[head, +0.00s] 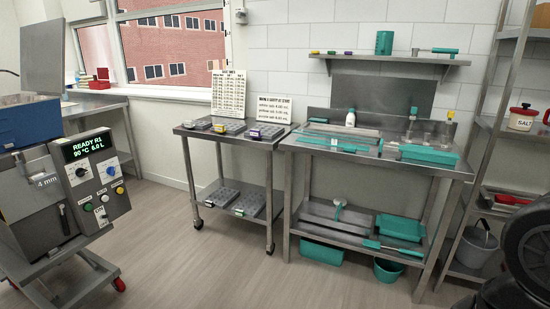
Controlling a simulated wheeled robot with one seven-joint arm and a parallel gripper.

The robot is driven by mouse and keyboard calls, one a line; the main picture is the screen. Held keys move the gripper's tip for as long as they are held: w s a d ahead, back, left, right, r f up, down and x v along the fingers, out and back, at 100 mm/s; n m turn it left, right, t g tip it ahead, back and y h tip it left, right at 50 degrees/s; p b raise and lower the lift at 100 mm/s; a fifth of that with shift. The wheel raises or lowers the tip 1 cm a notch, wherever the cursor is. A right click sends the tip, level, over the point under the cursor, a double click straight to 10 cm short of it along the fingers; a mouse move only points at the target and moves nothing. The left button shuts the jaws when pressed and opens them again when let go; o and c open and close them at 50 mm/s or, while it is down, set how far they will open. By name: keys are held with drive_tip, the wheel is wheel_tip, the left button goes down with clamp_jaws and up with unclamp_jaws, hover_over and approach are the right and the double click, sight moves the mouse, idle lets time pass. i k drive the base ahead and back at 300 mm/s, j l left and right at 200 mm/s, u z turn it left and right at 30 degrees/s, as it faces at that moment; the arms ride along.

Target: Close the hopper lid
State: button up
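The gummy depositor (60,200) stands at the left edge, partly cut off by the frame. Its blue hopper (25,122) is on top. A flat grey panel, which looks like the hopper lid (42,57), stands nearly upright above the hopper's back, so the lid is open. The inside of the hopper is mostly hidden. The control box display (87,146) reads "READY R3 90 °C 6.0 L". My gripper is not in view. A dark rounded part at the lower right looks like my own arm.
The depositor sits on a wheeled cart (75,280). A steel trolley with trays (230,129) and a steel bench with teal tools (375,145) stand along the back wall. A rack (492,130) is at right. The floor (200,265) between is clear.

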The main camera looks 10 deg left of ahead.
sight(48, 38)
drive_tip(key=i+j+u, duration=0.15)
drive_tip(key=i+u, duration=0.2)
drive_tip(key=i, duration=0.15)
drive_tip(key=i+u, duration=0.3)
drive_tip(key=i, duration=0.2)
drive_tip(key=i+l+u, duration=0.15)
drive_tip(key=i+u, duration=0.2)
drive_tip(key=i, duration=0.15)
drive_tip(key=i+l+u, duration=0.35)
drive_tip(key=i, duration=0.15)
drive_tip(key=i+j+u, duration=0.25)
drive_tip(key=i, duration=0.7)
drive_tip(key=i+u, duration=0.25)
drive_tip(key=i, duration=0.75)
